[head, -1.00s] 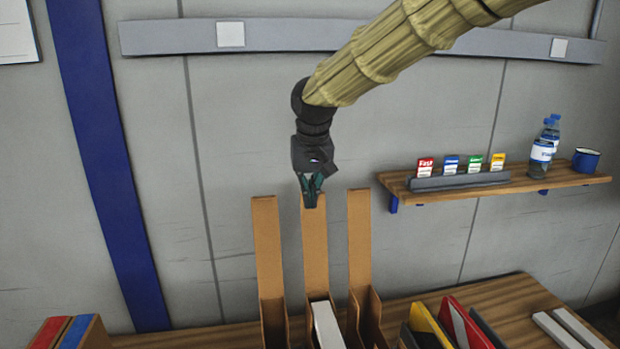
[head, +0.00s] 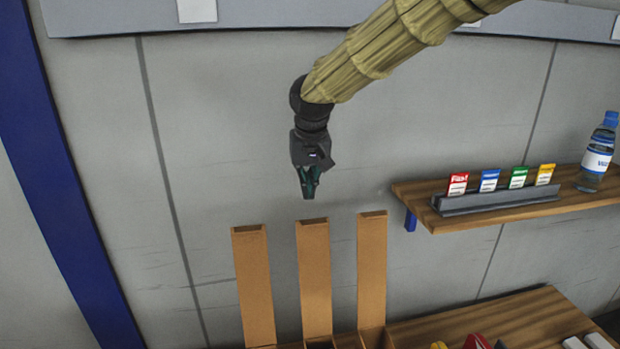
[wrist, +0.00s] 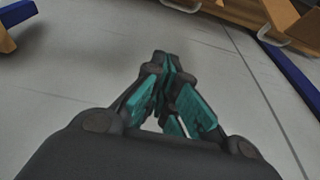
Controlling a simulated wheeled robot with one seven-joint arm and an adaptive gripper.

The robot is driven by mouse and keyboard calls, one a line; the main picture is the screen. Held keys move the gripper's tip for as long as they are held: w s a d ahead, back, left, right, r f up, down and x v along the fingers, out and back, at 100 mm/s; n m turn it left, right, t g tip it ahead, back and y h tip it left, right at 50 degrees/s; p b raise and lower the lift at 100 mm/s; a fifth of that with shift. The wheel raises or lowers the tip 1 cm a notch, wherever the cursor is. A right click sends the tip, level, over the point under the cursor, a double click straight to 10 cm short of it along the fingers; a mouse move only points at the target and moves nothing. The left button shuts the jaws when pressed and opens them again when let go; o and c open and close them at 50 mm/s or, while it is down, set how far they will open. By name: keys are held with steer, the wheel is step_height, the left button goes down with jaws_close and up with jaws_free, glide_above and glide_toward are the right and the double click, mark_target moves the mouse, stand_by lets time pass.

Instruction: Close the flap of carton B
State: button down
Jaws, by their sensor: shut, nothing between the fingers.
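Three tall tan cardboard flaps stand upright side by side in the head view: a left flap (head: 254,285), a middle flap (head: 315,278) and a right flap (head: 372,270). Their carton bodies are mostly cut off by the bottom edge. No letter shows, so I cannot tell by label which is carton B. My gripper (head: 309,193) points down, shut and empty, above the top edge of the middle flap with a gap in the picture. Its teal-padded fingers (wrist: 167,62) meet at the tips in the wrist view, with grey wall beyond.
A wooden shelf (head: 520,205) on the right wall holds a rack of coloured cards (head: 500,200) and a water bottle (head: 597,155). The wooden bench (head: 500,318) runs along the bottom right. A blue post (head: 60,190) stands left. The wall around my gripper is bare.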

step_height(320, 180, down, 7)
steer(key=s+p, duration=0.2)
steer(key=p, duration=0.2)
steer(key=shift+d+r, duration=0.15)
steer(key=shift+w, duration=0.1)
steer(key=shift+r, duration=0.1)
